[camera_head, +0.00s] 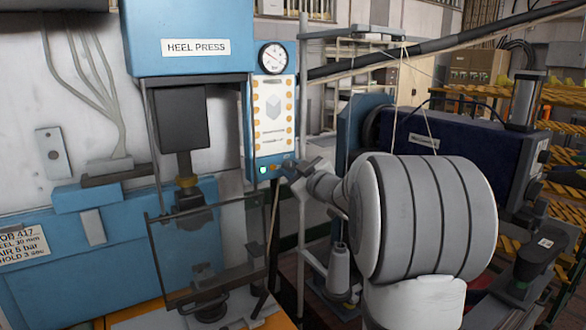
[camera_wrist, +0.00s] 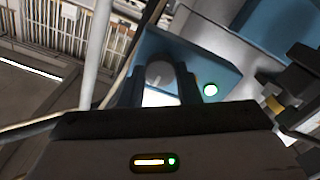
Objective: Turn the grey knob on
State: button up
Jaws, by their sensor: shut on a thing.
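The grey knob (camera_wrist: 158,74) is on the lower face of the blue control panel, seen in the wrist view between my two dark fingers. My gripper (camera_wrist: 159,88) is shut on it, one finger on each side. In the head view my gripper (camera_head: 289,167) reaches the lower right corner of the panel (camera_head: 271,120), and its fingers largely hide the knob there. A green-white lamp (camera_head: 263,169) glows just left of the gripper. The lamp also shows lit in the wrist view (camera_wrist: 210,90). I cannot tell the knob's turn angle.
The blue heel press (camera_head: 188,40) stands left, with a clear guard (camera_head: 215,250) in front of its ram. A round gauge (camera_head: 273,58) tops the panel. A pale upright pole (camera_head: 302,110) stands close beside my gripper. A thread cone (camera_head: 339,272) stands below my arm.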

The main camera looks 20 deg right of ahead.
jog(key=shift+f, duration=0.1)
jog(key=o, duration=1)
jog(key=s, duration=0.2)
jog(key=s+d+b, duration=0.1)
jog(key=s, duration=0.4)
jog(key=shift+s+d+b, duration=0.2)
jog(key=shift+s+b, duration=0.1)
jog(key=shift+s, duration=0.05)
